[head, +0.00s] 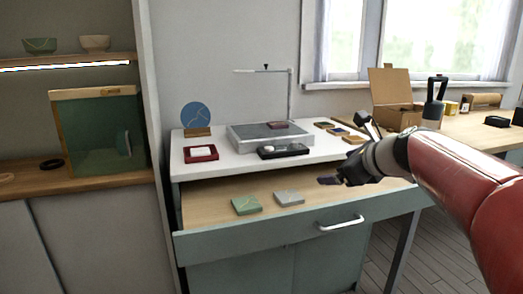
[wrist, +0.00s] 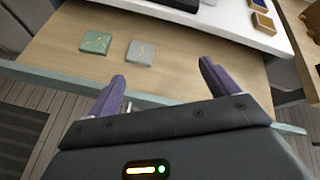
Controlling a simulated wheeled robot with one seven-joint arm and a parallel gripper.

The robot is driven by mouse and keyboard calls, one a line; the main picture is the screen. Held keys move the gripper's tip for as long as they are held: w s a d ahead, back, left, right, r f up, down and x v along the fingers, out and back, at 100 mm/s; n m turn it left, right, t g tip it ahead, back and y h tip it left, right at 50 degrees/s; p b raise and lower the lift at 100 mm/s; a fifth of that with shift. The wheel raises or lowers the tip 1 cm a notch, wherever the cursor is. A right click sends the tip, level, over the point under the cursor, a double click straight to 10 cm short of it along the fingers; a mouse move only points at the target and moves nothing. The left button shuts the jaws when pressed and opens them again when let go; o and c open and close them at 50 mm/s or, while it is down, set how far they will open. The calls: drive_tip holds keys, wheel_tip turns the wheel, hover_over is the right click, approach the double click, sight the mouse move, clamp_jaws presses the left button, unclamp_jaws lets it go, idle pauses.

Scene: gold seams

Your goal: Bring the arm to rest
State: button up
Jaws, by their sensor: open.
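My gripper (head: 330,180) is open and empty above the right part of the pulled-out drawer (head: 225,190). In the wrist view its two purple fingers stand well apart, with only the drawer floor and front edge below them (wrist: 160,83). My red arm (head: 450,170) reaches in from the right in the head view. A green tile (head: 246,205) and a grey tile (head: 289,198) lie flat in the drawer, left of my gripper and apart from it. They also show in the wrist view, the green one (wrist: 96,42) left of the grey one (wrist: 141,52).
The white worktop (head: 225,167) above the drawer bears a red tray (head: 201,153), a blue disc (head: 196,115), a grey platform (head: 250,138) and a black tray (head: 283,151). A cardboard box (head: 392,110) stands on the wooden counter at right. A glass-fronted case (head: 100,130) stands at left.

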drive_tip(key=s+a+f+n+g+h, duration=0.1)
drive_tip(key=s+f+n+g, duration=0.1)
drive_tip(key=s+f+n, duration=0.4)
drive_tip(key=s+a+f+n+g+h, duration=0.1)
drive_tip(key=s+f+n+h, duration=0.1)
drive_tip(key=s+f+n, duration=0.4)
drive_tip(key=s+a+f+n+g+h, duration=0.1)
drive_tip(key=s+f+n, duration=0.5)
drive_tip(key=s+n, duration=0.8)
drive_tip(key=s+g, duration=0.1)
drive_tip(key=s, duration=0.2)
drive_tip(key=shift+n+g+h, duration=0.3)
drive_tip(key=shift+h, duration=0.1)
